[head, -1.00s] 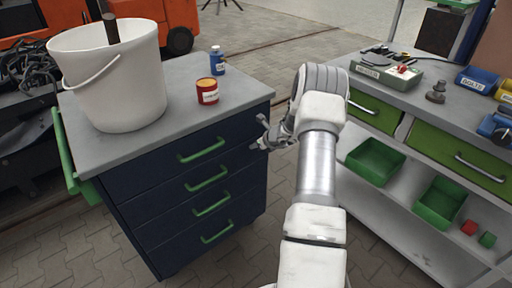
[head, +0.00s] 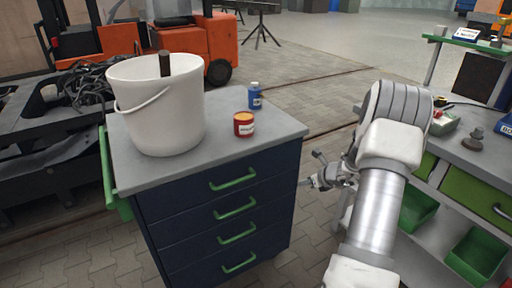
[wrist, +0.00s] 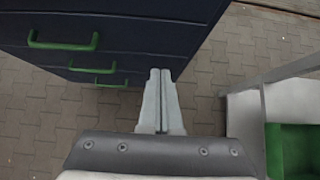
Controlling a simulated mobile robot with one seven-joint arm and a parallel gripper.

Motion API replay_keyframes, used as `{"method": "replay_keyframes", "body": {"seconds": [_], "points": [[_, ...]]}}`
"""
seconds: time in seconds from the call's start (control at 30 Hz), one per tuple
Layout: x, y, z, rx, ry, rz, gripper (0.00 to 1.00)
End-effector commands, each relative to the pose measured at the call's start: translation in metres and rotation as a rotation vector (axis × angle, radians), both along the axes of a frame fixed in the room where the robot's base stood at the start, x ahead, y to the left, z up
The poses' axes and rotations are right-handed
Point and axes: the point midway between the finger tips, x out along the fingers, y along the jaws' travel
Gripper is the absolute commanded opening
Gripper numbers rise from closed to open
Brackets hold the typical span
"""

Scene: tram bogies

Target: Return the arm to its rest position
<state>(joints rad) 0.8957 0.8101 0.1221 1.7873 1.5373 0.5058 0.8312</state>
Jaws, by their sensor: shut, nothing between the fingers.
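My gripper (wrist: 160,72) is shut and empty in the wrist view, its two fingers together above the paved floor. In the head view my gripper (head: 306,183) shows small, just right of the dark blue drawer cabinet (head: 165,223), at about drawer height. It looks close to the cabinet's side; I cannot tell the exact gap. My white and silver arm reaches up along the right of the head view and hides part of the workbench.
On the cabinet top stand a white bucket (head: 158,118), a red tin (head: 243,125) and a blue bottle (head: 254,96). A workbench with green bins (head: 478,255) is at the right. An orange forklift (head: 190,45) stands behind. Paved floor lies between cabinet and workbench.

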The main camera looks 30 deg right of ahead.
Motion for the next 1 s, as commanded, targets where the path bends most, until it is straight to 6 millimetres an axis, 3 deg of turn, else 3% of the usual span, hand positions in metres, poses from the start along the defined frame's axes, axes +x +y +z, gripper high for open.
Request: {"method": "replay_keyframes", "body": {"seconds": [0.17,0.27,0.47,0.63,0.83,1.0], "points": [[0.001,0.002,0.003,-0.006,-0.001,0.009,0.00],[0.005,0.014,0.020,-0.047,-0.004,0.074,0.00],[0.014,0.079,0.097,-0.264,-0.017,0.415,0.00],[0.003,0.145,0.163,-0.493,-0.031,0.761,0.00],[-0.028,0.213,0.229,-0.757,-0.051,1.144,0.00],[-0.067,0.259,0.275,-0.983,-0.067,1.453,0.00]]}}
